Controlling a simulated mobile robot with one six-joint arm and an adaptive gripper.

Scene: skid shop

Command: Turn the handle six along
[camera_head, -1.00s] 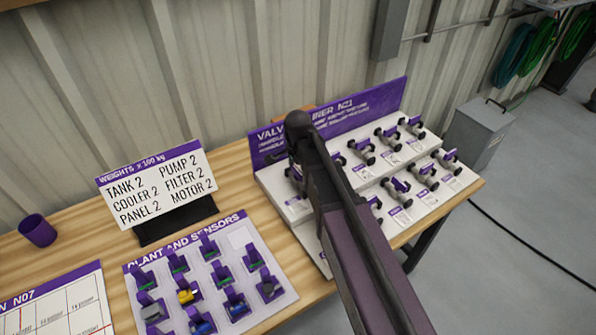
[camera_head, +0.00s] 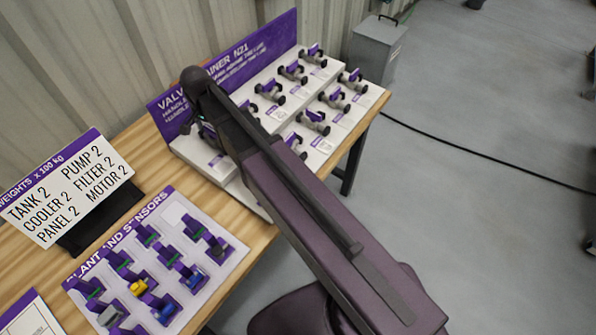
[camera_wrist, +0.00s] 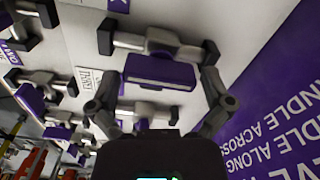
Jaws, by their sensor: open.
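The valve trainer (camera_head: 222,165) is a white two-step stand with a purple backboard and rows of grey valves with purple handles. In the wrist view, one purple handle (camera_wrist: 160,71) lies between the spread fingers of my gripper (camera_wrist: 160,82). The handle looks roughly parallel to its grey pipe (camera_wrist: 128,41). The fingers appear open, with no clear contact. Another valve (camera_wrist: 148,112) shows just below, partly covered by my gripper. In the head view my arm hides my gripper and some valves. I cannot read which valve is number six.
Other valves, such as one at the far right of the stand (camera_head: 352,80), stand close together. The plant and sensors board (camera_head: 236,252) and the weights sign (camera_head: 70,185) are to the left. A grey metal box (camera_head: 375,52) stands beyond the table.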

